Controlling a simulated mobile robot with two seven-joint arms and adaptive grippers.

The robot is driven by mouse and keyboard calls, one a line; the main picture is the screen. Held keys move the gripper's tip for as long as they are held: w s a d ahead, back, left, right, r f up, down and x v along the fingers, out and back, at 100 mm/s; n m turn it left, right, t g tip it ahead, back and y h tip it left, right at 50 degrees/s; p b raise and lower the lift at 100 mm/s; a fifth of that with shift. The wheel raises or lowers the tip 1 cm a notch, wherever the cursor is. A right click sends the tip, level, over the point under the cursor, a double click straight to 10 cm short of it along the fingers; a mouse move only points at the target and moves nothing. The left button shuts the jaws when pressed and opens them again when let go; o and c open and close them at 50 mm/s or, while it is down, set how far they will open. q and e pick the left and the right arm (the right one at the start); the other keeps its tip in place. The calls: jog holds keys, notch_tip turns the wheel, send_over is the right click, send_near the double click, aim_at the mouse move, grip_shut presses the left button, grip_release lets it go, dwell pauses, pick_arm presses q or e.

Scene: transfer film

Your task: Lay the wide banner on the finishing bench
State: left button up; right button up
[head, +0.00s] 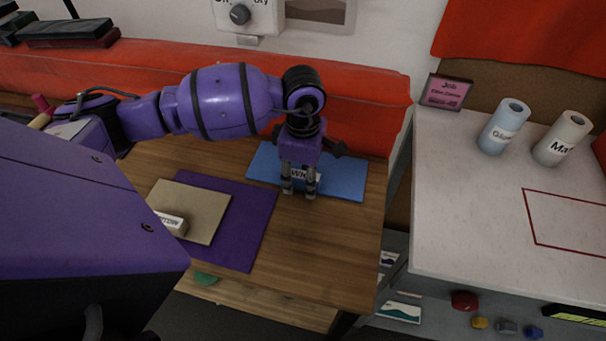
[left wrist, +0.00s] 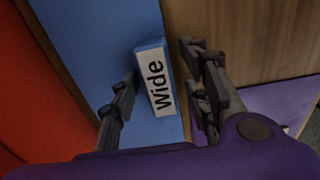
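The wide banner (head: 345,183) is a flat blue sheet on the wooden table, with a raised blue block labelled "Wide" (left wrist: 158,85). My left gripper (head: 300,192) points down over the sheet in the head view. Its fingers (left wrist: 165,85) stand apart on either side of the block in the left wrist view, with a gap at the right finger. In the head view the fingers partly hide the label. A pale bench (head: 470,215) with a red outlined rectangle stands at the right, apart from the table; I take it for the finishing bench. My right gripper is not in view.
A purple sheet (head: 250,225) and a tan board (head: 190,200) with a labelled block (head: 172,222) lie left of the banner. Two labelled rolls (head: 505,125) (head: 563,138) and a pink job sign (head: 446,92) stand at the bench's back. The outlined area (head: 570,215) looks clear.

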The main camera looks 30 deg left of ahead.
pick_arm(q)
notch_tip(320, 180, up, 12)
jog(key=shift+r, duration=0.15)
dwell(0.6)
dwell(1.3)
